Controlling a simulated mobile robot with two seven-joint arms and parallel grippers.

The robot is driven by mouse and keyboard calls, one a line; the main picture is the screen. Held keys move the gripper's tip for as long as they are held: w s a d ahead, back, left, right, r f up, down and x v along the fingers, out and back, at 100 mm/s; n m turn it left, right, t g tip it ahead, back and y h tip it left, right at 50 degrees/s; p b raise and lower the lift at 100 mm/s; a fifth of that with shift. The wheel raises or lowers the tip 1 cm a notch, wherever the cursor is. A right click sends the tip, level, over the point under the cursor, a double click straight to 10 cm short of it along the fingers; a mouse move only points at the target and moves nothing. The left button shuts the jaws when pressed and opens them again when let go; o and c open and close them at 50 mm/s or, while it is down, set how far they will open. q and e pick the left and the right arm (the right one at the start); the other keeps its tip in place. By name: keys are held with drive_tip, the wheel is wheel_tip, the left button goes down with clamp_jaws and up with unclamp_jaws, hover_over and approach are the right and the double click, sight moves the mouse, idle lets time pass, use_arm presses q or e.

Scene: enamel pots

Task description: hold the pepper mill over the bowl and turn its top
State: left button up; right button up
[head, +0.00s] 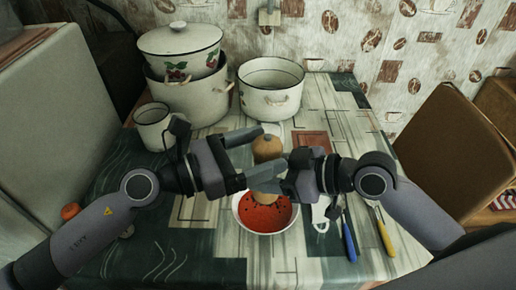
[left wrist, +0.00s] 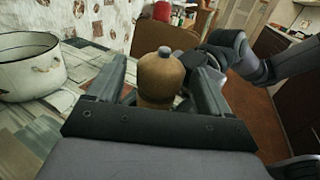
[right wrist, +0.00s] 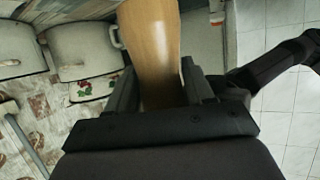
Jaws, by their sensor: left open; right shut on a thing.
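The wooden pepper mill (head: 267,149) stands roughly upright above the white bowl (head: 237,213), which holds red food with dark specks. My right gripper (head: 272,180) is shut on the mill's lower body. In the right wrist view the pale wooden body (right wrist: 153,45) sits between its fingers. My left gripper (head: 258,155) is open, with its fingers on either side of the mill's darker top. In the left wrist view the knobbed top (left wrist: 161,76) stands between the spread fingers, with gaps at both sides. The grippers hide part of the mill's middle in the head view.
Large enamel pots (head: 183,95) and a wide pot (head: 271,88) stand at the back of the table. A white mug (head: 152,128) is at the left. Blue-handled (head: 349,240) and yellow-handled (head: 384,232) utensils lie right of the bowl. A chair (head: 450,150) stands at the right.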

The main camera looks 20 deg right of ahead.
use_arm(q)
drive_tip(key=c, duration=1.1)
drive_tip(key=shift+o, duration=0.2)
drive_tip(key=shift+w+g, duration=0.15)
drive_tip(key=shift+g, duration=0.35)
drive_tip(key=shift+m+g, duration=0.3)
drive_tip(key=shift+m, duration=0.1)
drive_tip(key=m+g, duration=0.2)
drive_tip(key=g, duration=0.1)
drive_tip(key=m+g, duration=0.1)
drive_tip(key=g, duration=0.1)
drive_tip(key=shift+w, duration=0.3)
drive_tip(key=shift+w+d+m+g+y, duration=0.15)
drive_tip(key=shift+m+g+y, duration=0.55)
drive_tip(key=shift+m+g, duration=0.6)
drive_tip(key=shift+w+m+g+y, duration=0.1)
drive_tip(key=shift+m+g+y, duration=0.7)
drive_tip(key=shift+g, duration=0.9)
drive_tip(key=shift+m+g, duration=0.5)
drive_tip(key=shift+m, duration=0.1)
